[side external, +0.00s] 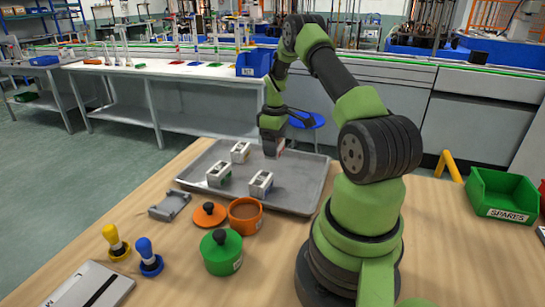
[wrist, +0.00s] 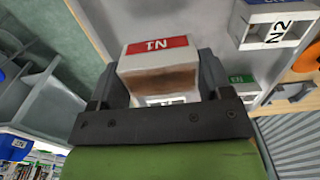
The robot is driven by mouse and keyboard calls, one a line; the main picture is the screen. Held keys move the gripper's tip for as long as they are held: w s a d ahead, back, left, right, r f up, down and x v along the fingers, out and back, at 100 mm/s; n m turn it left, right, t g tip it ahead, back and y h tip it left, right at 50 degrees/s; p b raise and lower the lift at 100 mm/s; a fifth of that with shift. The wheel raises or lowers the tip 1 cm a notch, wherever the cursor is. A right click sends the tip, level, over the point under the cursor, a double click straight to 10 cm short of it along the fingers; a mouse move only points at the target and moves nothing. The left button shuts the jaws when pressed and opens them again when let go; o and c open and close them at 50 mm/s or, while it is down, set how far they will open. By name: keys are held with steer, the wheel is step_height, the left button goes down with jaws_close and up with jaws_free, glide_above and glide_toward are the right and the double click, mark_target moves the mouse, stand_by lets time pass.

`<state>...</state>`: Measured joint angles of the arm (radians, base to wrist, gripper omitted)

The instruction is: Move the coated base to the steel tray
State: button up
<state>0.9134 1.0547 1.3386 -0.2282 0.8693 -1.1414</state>
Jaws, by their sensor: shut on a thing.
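My gripper (side external: 272,145) is low over the far part of the grey steel tray (side external: 310,196). In the wrist view my gripper (wrist: 157,92) is shut on a white base (wrist: 158,62) with a red N1 label and a brown patch on its face. In the side view the gripper mostly hides this base, and I cannot tell whether it touches the tray. Three other white bases stand on the tray: one at the back (side external: 240,152), one at the left (side external: 220,174) and one in front (side external: 261,184). The wrist view also shows a base marked N2 (wrist: 272,25) and a green N3 label (wrist: 241,78).
In front of the tray are an orange pot (side external: 245,216), an orange lid (side external: 210,215), a green lidded pot (side external: 222,254) and a grey holder (side external: 170,206). Yellow (side external: 116,244) and blue (side external: 148,260) knobbed tools stand front left. A green SPARES bin (side external: 502,198) stands right.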

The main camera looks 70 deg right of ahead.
steer(key=shift+f, duration=1.9)
steer(key=shift+f, duration=0.15)
steer(key=o, duration=0.9)
steer(key=shift+o, duration=0.2)
